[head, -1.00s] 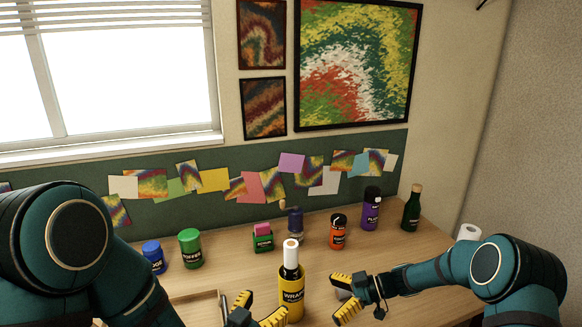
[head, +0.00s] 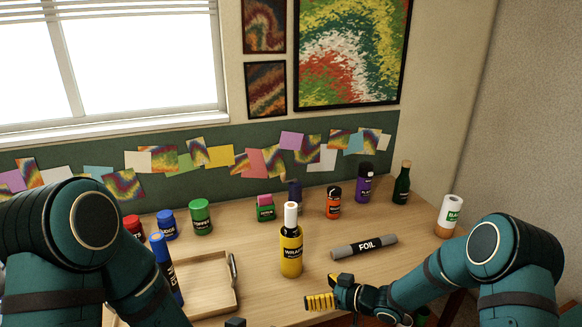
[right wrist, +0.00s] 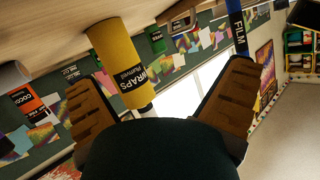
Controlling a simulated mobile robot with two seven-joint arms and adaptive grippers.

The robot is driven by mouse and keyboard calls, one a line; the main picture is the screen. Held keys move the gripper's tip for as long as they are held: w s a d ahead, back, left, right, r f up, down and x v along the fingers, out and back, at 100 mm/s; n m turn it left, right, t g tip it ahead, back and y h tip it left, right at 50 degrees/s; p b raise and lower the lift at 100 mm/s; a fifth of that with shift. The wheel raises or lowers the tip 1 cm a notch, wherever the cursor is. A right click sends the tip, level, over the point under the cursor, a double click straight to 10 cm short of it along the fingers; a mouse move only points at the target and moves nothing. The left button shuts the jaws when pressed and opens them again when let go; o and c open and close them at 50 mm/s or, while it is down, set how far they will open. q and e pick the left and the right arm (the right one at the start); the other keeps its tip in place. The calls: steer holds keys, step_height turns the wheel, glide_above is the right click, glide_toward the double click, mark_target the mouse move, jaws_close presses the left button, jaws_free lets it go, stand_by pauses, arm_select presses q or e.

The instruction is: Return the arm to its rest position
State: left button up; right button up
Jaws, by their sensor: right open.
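My right gripper (head: 320,302) is open and empty, low over the near part of the table, its yellow-padded fingers pointing left. In the right wrist view its two fingers (right wrist: 158,85) stand wide apart with nothing between the tips. The grey foil roll (head: 363,246) lies on the table beyond this gripper, apart from it. The yellow wraps bottle (head: 291,252) stands upright, left of the foil; it also shows in the right wrist view (right wrist: 115,62). Only a small dark part of my left gripper (head: 235,323) seems to show at the bottom edge; its fingers are hidden.
A wooden tray (head: 213,300) lies at left, with a blue film roll (head: 165,268) leaning by it. Several jars and a green bottle (head: 402,184) line the back. A white roll (head: 448,215) stands at the right edge. The table between tray and wraps bottle is clear.

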arm_select(q)
steer(key=s+a+f+n+g+y, duration=0.1)
steer(key=s+f+n+g, duration=0.3)
steer(key=s+f+g, duration=0.4)
steer(key=s+f, duration=0.4)
steer(key=f, duration=0.1)
steer(key=shift+s+a+n+g, duration=0.3)
steer(key=shift+s+g, duration=0.1)
arm_select(e)
steer(key=s+d+f+m+g+h, duration=0.1)
steer(key=s+f+m+g+h, duration=0.2)
steer(key=s, duration=0.9)
steer(key=s+d+f+m+g+h, duration=0.1)
steer(key=s+f+m+g+h, duration=0.2)
steer(key=s, duration=1)
step_height(320, 180, down, 6)
steer(key=m+h, duration=0.2)
steer(key=m, duration=0.2)
steer(key=shift+s+d+m, duration=0.25)
steer(key=shift+s+m, duration=0.05)
